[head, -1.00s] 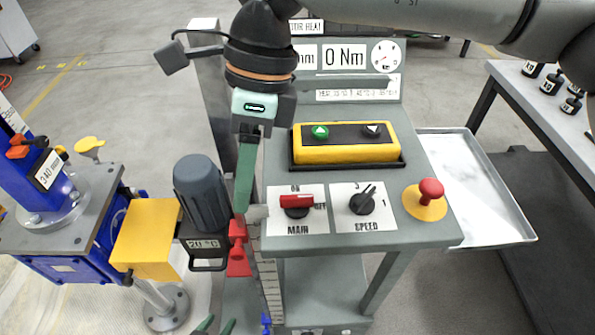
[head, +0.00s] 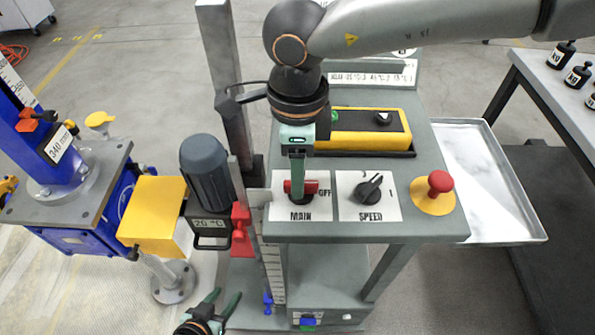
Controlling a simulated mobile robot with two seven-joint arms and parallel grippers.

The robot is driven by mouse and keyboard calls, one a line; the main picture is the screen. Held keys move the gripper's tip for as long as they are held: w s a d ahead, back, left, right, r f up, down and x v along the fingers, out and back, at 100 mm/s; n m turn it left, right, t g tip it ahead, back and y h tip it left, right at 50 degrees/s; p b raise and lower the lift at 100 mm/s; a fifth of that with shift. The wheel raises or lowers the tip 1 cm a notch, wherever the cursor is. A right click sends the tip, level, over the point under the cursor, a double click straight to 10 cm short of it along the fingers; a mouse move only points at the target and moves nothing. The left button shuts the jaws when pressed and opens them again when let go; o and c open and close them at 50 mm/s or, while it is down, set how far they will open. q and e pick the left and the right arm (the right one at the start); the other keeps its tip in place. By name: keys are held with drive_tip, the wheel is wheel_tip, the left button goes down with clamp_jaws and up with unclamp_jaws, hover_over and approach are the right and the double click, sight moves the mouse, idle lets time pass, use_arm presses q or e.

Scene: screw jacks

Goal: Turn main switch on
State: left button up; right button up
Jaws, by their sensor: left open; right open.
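The main switch (head: 311,187) has a red handle on a white plate marked MAIN, on the console's front left. Its handle lies level, towards the OFF label on the right. My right gripper (head: 298,190) points down over the switch, its green finger in front of the handle's middle. It is open; whether it touches the handle, I cannot tell. The gripper hides the plate's ON label. My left gripper (head: 224,294) is low at the bottom of the view, open and empty, well away from the switch.
The speed knob (head: 370,189) and red emergency button (head: 440,184) are right of the switch. A yellow button box (head: 362,139) is behind it. A grey motor (head: 206,170) and a red part (head: 240,230) stand close at the left. A metal tray (head: 490,190) adjoins the console's right side.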

drive_tip(key=shift+f, duration=0.7)
clamp_jaws()
